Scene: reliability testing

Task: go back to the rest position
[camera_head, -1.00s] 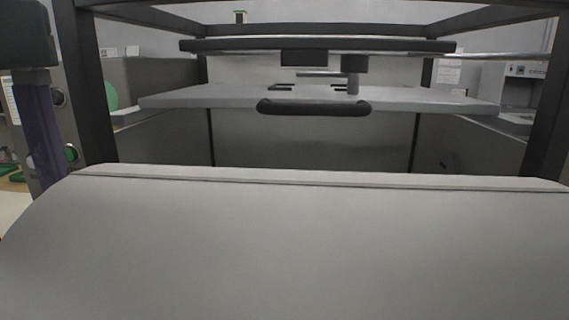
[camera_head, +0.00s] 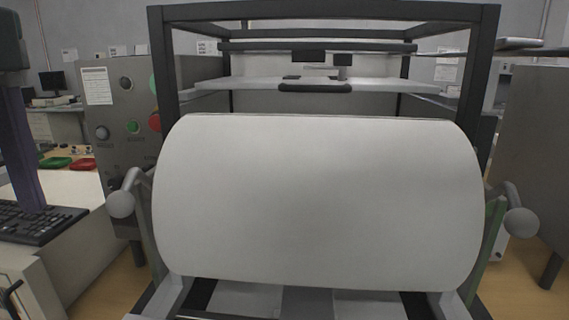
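Neither of my grippers shows in the head view. A testing machine stands in front of me, with a dark square frame (camera_head: 320,12) and a large pale curved cover (camera_head: 318,200) across its front. Inside the frame is a grey shelf plate (camera_head: 400,86) with a black handle (camera_head: 315,88). A lever with a grey ball end is on the left side (camera_head: 121,204), and another ball-ended lever is on the right side (camera_head: 520,222).
At the left is a control panel (camera_head: 113,135) with coloured buttons. A desk (camera_head: 90,195) holds a black keyboard (camera_head: 38,222), with a purple upright (camera_head: 20,150) beside it. A grey cabinet (camera_head: 535,150) stands at the right. Wooden floor shows on both sides.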

